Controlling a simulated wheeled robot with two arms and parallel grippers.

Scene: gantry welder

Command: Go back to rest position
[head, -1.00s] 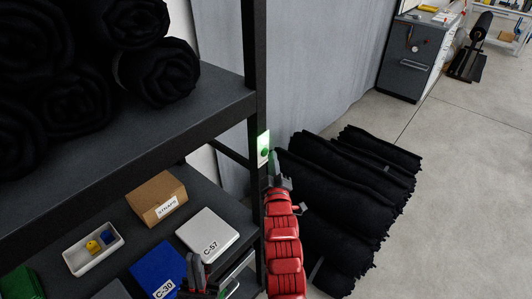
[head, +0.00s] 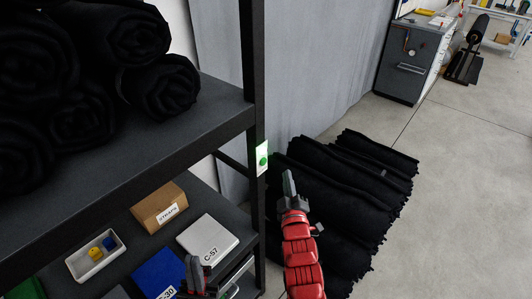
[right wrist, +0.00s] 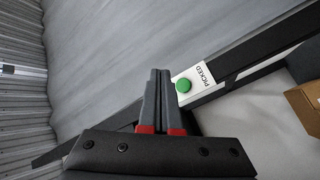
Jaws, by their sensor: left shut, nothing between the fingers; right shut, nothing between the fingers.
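My right gripper (head: 288,182), on the red arm, is shut and empty, to the right of the shelf post and apart from it. A green button (head: 263,161) on a small white plate sits on the post and glows; in the right wrist view the button (right wrist: 183,85) shows beside the label "PICKED". The right fingertips (right wrist: 160,74) are together there, with nothing between them. My left gripper (head: 196,268) is low in the head view, in front of the lower shelf near the white C-57 box, shut and empty. Its lower part is cut off by the frame.
The dark shelf rack (head: 180,138) fills the left, with black rolls (head: 160,85) above. Below are a C-57 box (head: 208,238), a STRAPS carton (head: 160,205) and a white tray (head: 74,265). Black folded stacks (head: 350,200) lie behind my right arm. Floor is clear at right.

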